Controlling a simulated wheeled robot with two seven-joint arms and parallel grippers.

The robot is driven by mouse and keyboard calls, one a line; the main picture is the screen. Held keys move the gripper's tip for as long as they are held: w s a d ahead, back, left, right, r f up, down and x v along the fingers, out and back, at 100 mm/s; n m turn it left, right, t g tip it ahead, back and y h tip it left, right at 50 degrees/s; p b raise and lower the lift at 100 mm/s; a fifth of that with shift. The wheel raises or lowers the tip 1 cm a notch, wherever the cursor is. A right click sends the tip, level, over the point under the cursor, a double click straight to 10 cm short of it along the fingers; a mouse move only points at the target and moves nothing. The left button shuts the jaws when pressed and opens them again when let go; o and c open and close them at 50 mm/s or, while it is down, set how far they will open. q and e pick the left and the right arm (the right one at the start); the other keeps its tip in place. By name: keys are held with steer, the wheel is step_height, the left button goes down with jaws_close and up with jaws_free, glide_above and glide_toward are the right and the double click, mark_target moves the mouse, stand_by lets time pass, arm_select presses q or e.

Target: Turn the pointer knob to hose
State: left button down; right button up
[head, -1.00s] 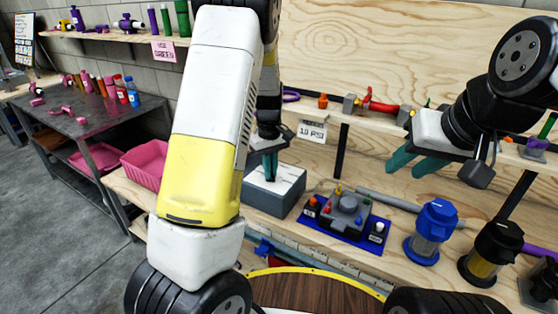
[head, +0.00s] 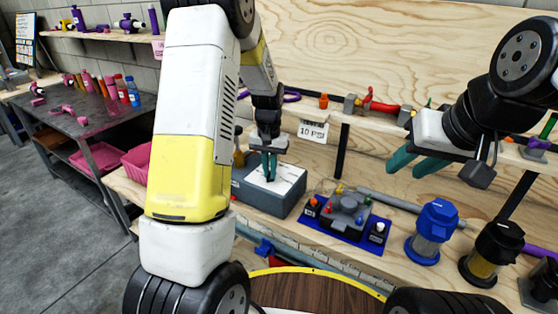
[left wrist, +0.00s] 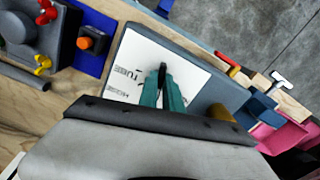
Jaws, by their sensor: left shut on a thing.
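My left gripper (head: 269,178) points down at the white-topped grey box (head: 240,190) on the bench. In the left wrist view its teal fingers (left wrist: 162,92) are shut on the black pointer knob (left wrist: 162,70), which stands on the box's white label plate (left wrist: 140,55). The plate carries the words TUBE (left wrist: 128,71) and HOSE (left wrist: 118,91), left of the fingers in that view. The fingers hide much of the knob, so I cannot tell clearly which word it points at. My right gripper (head: 411,166) is open and empty, above the bench at the right.
A blue mat (head: 364,242) with a grey fixture (head: 346,207) and small coloured knobs lies right of the box. Blue (head: 432,232) and black (head: 490,250) filter housings stand farther right. A pink bin (head: 137,161) is at the left. A shelf runs behind.

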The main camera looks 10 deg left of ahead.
arm_select(q)
steer(key=m, duration=0.5)
steer(key=shift+a+m, duration=0.1)
steer(key=shift+m, duration=0.2)
steer(key=m, duration=0.5)
steer(key=shift+w, duration=0.15)
stand_by(0.3)
steer(key=c, duration=1.5)
jaws_free()
steer(key=shift+a, duration=0.1)
